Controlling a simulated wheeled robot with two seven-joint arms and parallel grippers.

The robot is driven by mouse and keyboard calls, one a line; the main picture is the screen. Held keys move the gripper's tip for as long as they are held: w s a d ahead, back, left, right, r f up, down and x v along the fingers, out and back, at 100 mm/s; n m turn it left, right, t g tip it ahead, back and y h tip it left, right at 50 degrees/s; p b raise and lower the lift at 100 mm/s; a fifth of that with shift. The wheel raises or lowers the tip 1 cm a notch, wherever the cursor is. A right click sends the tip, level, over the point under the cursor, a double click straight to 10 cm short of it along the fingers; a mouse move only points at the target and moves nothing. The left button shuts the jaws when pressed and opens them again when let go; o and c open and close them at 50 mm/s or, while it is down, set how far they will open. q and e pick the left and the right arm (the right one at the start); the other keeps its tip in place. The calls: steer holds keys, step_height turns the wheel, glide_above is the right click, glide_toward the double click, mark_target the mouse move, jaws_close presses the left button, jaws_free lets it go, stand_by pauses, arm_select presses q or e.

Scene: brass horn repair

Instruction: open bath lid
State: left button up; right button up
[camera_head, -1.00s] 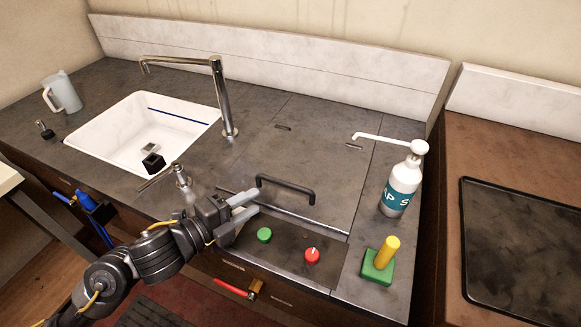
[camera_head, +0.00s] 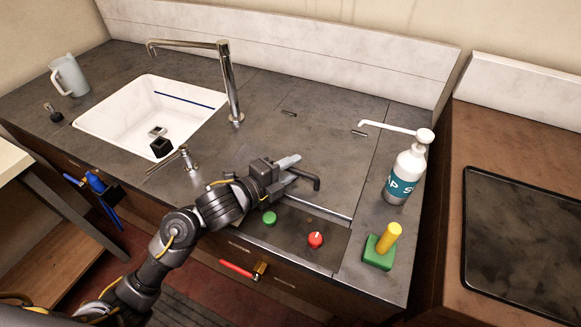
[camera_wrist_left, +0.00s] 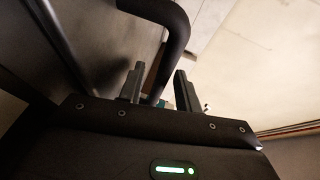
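The bath lid (camera_head: 335,150) is a flat dark grey panel lying closed in the worktop, right of the tap. Its black bar handle (camera_head: 314,181) stands near the front edge, partly hidden by my left gripper. My left gripper (camera_head: 294,168) is at the handle, its fingers pointing right and apart. In the left wrist view, the thick dark handle (camera_wrist_left: 178,28) bends down toward the space between the two spread fingers of my left gripper (camera_wrist_left: 159,70). I cannot tell whether they touch it. My right gripper is not in view.
In front of the lid are a green button (camera_head: 270,218) and a red knob (camera_head: 316,240). A soap bottle (camera_head: 403,178) and a green block with a yellow handle (camera_head: 380,250) stand to the right. The white sink (camera_head: 125,137) and tall tap (camera_head: 229,80) are left.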

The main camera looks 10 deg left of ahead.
arm_select(q)
jaws_close()
stand_by(0.3)
steer(key=w+d+r+n+g+y+p, duration=0.1)
steer(key=w+r+g+p, duration=0.2)
steer(key=r+p, duration=0.3)
steer(key=w+d+r+n+g+y+p, duration=0.1)
steer(key=r+p, duration=0.6)
steer(key=p, duration=0.9)
steer(key=shift+w+d+r+g+y, duration=0.15)
steer(key=shift+w+g+y, duration=0.6)
steer(key=shift+w, duration=0.65)
jaws_free()
